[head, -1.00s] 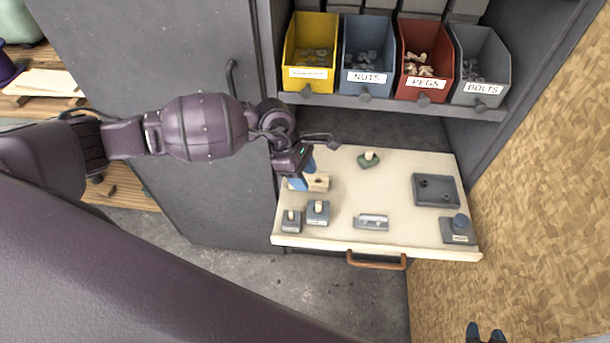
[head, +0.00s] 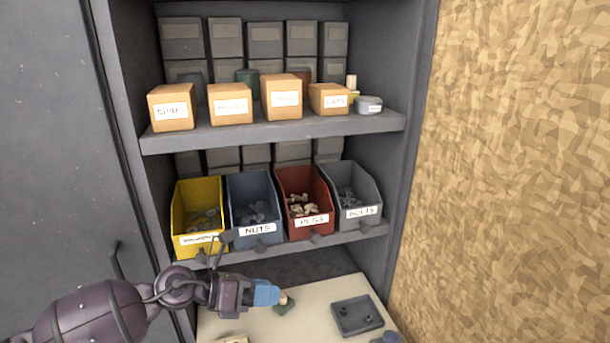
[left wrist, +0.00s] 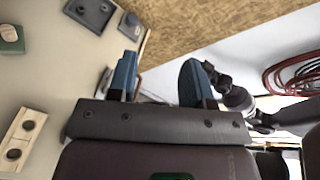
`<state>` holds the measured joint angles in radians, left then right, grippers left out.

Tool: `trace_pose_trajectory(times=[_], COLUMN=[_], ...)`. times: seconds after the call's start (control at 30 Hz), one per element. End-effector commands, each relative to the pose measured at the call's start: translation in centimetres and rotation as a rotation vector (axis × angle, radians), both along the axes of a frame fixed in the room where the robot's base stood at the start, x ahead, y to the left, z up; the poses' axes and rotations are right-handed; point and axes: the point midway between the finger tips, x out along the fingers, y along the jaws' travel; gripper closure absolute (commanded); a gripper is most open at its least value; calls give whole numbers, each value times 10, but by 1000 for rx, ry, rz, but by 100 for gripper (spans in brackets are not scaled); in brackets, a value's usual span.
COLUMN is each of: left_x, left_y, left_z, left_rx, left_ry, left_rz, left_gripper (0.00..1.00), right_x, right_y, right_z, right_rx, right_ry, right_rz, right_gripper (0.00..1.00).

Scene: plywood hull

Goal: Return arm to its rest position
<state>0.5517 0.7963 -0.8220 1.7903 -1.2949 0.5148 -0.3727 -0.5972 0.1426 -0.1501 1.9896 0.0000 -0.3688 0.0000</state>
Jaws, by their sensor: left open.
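My left gripper (head: 266,293) comes in from the left, over the far left part of the pull-out tray (head: 315,318). Its blue fingers point right, and it holds nothing that I can see. In the left wrist view its two blue fingers (left wrist: 158,80) stand apart with a gap between them. A green-based piece with a pale peg (head: 284,304) sits on the tray just beyond the fingertips in the picture. A pale block with dark holes (left wrist: 22,138) lies on the tray in the left wrist view. The jaws of my right gripper do not show.
Yellow, blue (head: 256,232), red and grey bins stand on the shelf above the tray. Small boxes (head: 230,104) line the higher shelf. A grey two-hole plate (head: 357,316) lies on the tray. A cabinet door (head: 60,180) is left, a chipboard wall (head: 510,170) right.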

Motion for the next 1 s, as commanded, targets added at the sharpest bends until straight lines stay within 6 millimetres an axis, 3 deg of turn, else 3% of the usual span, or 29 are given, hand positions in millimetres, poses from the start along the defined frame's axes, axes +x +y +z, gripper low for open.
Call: trace_pose_trajectory(times=[0.1, 0.2, 0.37, 0.53, 0.67, 0.87, 1.0], left_x=[6, 13, 21, 15, -3, -53, -98], left_y=[-9, -4, 23, 66, 98, 139, 163], left_z=[29, 44, 43, 7, -33, -97, -135], left_rx=[-294, -534, -902, -1253, -1469, -1733, -1882], left_ry=[183, 360, 679, 1032, 1262, 1527, 1625], left_rz=[160, 300, 534, 787, 958, 1182, 1299], left_gripper=[54, 54, 54, 54, 54, 54, 54], right_x=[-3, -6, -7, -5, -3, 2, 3], right_y=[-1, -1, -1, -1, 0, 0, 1], right_z=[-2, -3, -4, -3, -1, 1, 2], right_rx=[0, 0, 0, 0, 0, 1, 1], right_ry=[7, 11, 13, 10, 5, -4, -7], right_rz=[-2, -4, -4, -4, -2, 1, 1], right_gripper=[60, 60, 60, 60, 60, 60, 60])
